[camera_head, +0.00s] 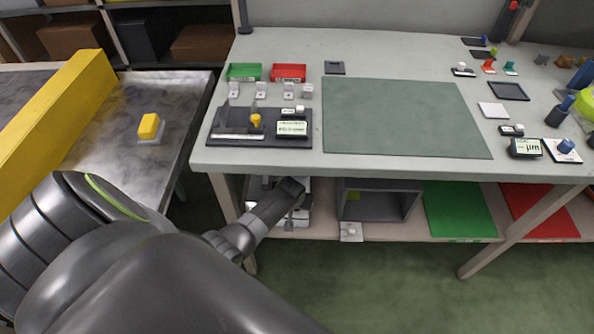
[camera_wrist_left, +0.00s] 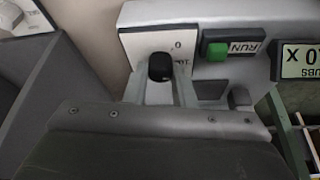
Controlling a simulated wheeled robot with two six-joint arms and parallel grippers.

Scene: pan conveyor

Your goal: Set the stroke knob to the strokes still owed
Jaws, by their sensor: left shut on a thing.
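The stroke knob (camera_wrist_left: 160,66) is a small black knob on a white dial plate (camera_wrist_left: 143,42) in the left wrist view. My left gripper (camera_wrist_left: 160,78) is shut on it, with one finger on each side. A "0" shows above the knob; other dial marks are partly hidden by the knob and fingers. A green button (camera_wrist_left: 217,51) beside a RUN label sits to the right of the dial. In the head view my left arm reaches under the bench top to a grey and white device (camera_head: 295,215) on the lower shelf. My right gripper is not in view.
A partly cropped white label (camera_wrist_left: 298,61) stands right of RUN. A grey open box (camera_head: 380,205) is beside the device on the shelf. The bench top (camera_head: 270,60) hangs above my forearm, holding trays, stamps and a green mat (camera_head: 400,118). A yellow rail (camera_head: 50,120) is at left.

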